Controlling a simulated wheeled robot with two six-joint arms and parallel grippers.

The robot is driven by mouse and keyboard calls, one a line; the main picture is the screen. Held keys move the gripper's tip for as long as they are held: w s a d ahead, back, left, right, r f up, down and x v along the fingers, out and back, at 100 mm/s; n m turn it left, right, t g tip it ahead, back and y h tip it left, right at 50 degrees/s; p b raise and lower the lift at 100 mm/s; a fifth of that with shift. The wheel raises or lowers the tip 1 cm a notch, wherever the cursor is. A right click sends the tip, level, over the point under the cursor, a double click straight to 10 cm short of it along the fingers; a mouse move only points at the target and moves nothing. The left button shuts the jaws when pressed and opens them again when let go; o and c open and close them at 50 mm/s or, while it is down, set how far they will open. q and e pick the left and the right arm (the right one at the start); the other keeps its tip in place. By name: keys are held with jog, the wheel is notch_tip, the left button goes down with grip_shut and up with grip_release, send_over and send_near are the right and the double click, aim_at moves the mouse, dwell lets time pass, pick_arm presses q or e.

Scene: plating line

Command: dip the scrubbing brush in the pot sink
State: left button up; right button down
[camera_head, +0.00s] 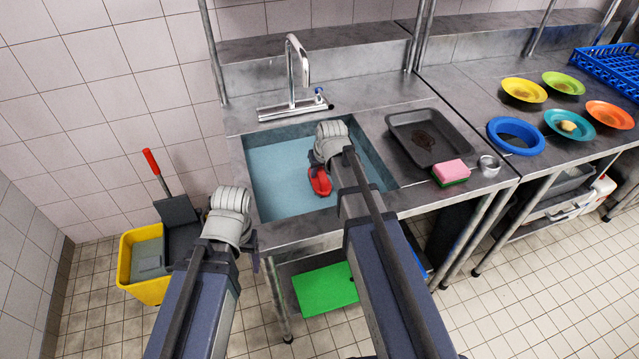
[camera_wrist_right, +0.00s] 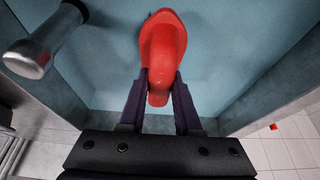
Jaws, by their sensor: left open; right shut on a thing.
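The pot sink (camera_head: 262,195) is a steel basin with bluish water, set in the counter in the middle of the head view. The red scrubbing brush (camera_head: 320,181) shows over the basin beside my right wrist. In the right wrist view, my right gripper (camera_wrist_right: 160,98) is shut on the handle end of the red brush (camera_wrist_right: 163,45), with the blue basin behind it. I cannot tell whether the brush touches the water. The bristles are hidden. My left gripper (camera_head: 250,255) is open and empty, left of the sink and in front of the counter.
A faucet (camera_head: 292,75) stands behind the sink. On the right are a dark tray (camera_head: 405,122), a pink and green sponge (camera_head: 451,172), a small metal cup (camera_head: 489,166) and several coloured plates. A yellow bucket (camera_head: 140,285) stands on the floor at left.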

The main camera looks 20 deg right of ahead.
notch_tip(320, 180, up, 12)
jog(key=p, duration=1.1)
